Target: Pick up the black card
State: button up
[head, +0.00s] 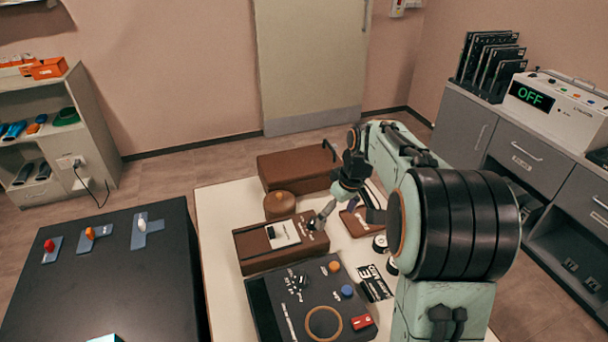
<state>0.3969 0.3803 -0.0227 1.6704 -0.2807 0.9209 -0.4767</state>
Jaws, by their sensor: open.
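A black card with white print (374,283) lies on the pale table, just right of a dark control panel (257,303) and partly close to my arm. My gripper (322,215) is above the right end of a brown box (252,262), up and left of the card and apart from it. Its fingers are small and partly hidden in this view, but it looks open, with nothing seen between them.
The panel carries knobs and a tan ring (324,323). A larger brown case (298,168), a round brown container (279,205) and small round items (380,243) crowd the pale table (212,225). A black table (110,275) with levers stands left.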

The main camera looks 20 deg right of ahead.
jog(key=d+f+m+g, duration=0.1)
jog(key=d+f+m, duration=0.1)
jog(key=d+f, duration=0.65)
jog(key=m+g+y, duration=0.1)
send_over(374, 280)
jog(key=d, duration=0.1)
notch_tip(374, 280, down, 7)
jog(key=shift+d+f, duration=0.1)
jog(key=shift+f, duration=0.1)
jog(key=f, duration=0.3)
jog(key=a+f, duration=0.1)
jog(key=f, duration=0.2)
jog(key=shift+a+f, duration=0.1)
jog(key=shift+a, duration=0.05)
jog(key=c, duration=1)
